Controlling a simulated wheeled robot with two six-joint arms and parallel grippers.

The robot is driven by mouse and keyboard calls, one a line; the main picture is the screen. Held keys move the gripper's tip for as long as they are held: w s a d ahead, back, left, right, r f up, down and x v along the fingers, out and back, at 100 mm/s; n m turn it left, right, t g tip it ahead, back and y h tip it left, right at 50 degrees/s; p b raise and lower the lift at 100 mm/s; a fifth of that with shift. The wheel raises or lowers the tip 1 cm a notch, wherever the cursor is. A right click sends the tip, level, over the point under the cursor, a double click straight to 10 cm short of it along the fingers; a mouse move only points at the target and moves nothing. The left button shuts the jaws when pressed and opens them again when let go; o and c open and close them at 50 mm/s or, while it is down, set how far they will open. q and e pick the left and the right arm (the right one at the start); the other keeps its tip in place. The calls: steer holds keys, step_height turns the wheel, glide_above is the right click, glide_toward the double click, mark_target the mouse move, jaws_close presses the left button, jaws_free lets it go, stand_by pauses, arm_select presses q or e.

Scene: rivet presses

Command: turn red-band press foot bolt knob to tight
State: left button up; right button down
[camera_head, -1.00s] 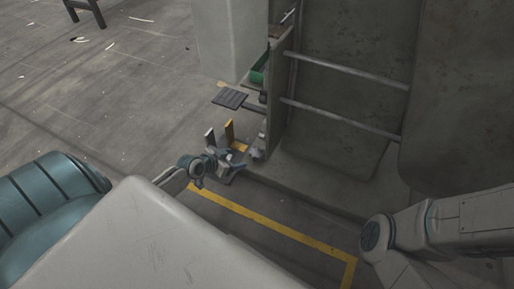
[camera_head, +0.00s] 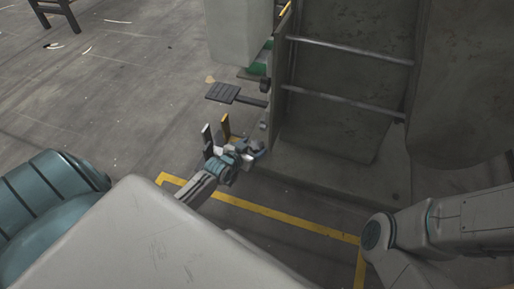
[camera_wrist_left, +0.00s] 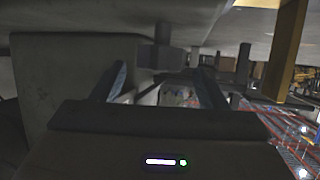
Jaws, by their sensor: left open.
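My left gripper (camera_head: 252,149) is open, low beside the foot of the grey press (camera_head: 325,110). In the left wrist view its two fingers (camera_wrist_left: 160,75) stand apart. A dark blocky knob (camera_wrist_left: 161,57) shows between and just beyond the fingertips; I cannot tell whether they touch it. It hangs by a short stem from a grey surface above. In the head view the gripper covers this spot, so the knob is not clear there. I see no red band on the press in either view. My right gripper is out of view; only part of its arm shows.
A dark pedal plate (camera_head: 223,93) juts from the press's left side. A yellow post (camera_head: 226,126) and a dark post (camera_head: 207,134) stand close to the left gripper. Two rails (camera_head: 345,50) cross the press front.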

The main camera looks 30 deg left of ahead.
mark_target(256, 145)
arm_select(q)
steer(key=shift+b+x, duration=0.7)
steer(key=shift+x, duration=0.95)
steer(key=c, duration=1)
steer(key=shift+f+b, duration=0.2)
steer(key=shift+b, duration=0.5)
steer(key=m+h+b, duration=0.3)
steer(key=b, duration=0.4)
steer(key=shift+f+g+h+b, duration=0.1)
steer(key=shift+g+h+b, duration=0.2)
steer(key=shift+b, duration=0.1)
steer(key=shift+m+g+h+b, duration=0.3)
steer(key=shift+m+h+b, duration=0.2)
steer(key=shift+m+h, duration=0.1)
steer(key=shift+r+m+g+h, duration=0.25)
steer(key=shift+m+g+h, duration=0.25)
steer(key=shift+m+h, duration=0.35)
